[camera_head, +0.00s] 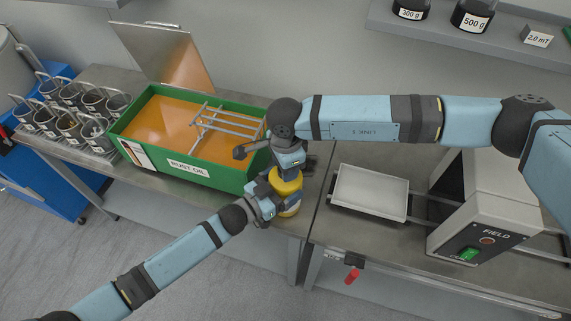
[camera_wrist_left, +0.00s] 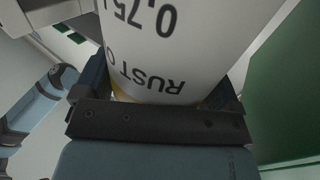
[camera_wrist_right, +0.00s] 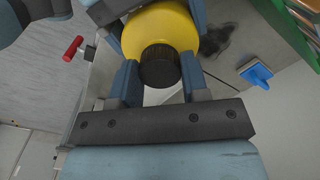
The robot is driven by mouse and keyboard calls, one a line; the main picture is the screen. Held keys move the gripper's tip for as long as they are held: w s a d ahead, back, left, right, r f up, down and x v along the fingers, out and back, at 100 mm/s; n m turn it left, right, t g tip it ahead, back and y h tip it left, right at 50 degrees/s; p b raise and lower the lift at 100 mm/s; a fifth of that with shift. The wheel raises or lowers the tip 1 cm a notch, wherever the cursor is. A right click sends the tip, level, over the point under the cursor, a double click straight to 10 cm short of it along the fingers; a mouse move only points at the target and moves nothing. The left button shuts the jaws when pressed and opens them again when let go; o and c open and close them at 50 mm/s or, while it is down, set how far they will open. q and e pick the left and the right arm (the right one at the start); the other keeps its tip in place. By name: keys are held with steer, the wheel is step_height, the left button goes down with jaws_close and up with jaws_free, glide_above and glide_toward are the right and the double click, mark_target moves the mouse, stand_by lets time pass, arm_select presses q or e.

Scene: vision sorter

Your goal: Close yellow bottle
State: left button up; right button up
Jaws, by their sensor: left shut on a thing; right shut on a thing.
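The yellow bottle (camera_head: 286,184) stands upright near the front edge of the table, right of the green tray. My left gripper (camera_head: 272,206) is shut on its body from the side. In the left wrist view its white label (camera_wrist_left: 165,45) reads "RUST O" and "0.75". My right gripper (camera_head: 289,166) points down over the bottle's top. In the right wrist view the black cap (camera_wrist_right: 160,66) sits between its fingers, in line with the yellow shoulder (camera_wrist_right: 160,28). The right gripper is shut on the cap. I cannot tell whether the cap is seated on the neck, which is hidden.
The green rust oil tray (camera_head: 190,170) with a wire rack (camera_head: 228,127) is left of the bottle. Several metal cups (camera_head: 70,122) stand farther left. A white tray (camera_head: 371,190) and a field device (camera_head: 480,215) are on the right table. A gap separates the tables.

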steer(key=o, duration=1)
steer(key=shift+r, duration=0.15)
steer(key=shift+r, duration=2.15)
steer(key=shift+c, duration=0.2)
step_height(320, 180, up, 4)
steer(key=n, duration=0.5)
steer(key=shift+f, duration=0.25)
steer(key=shift+f, duration=4.05)
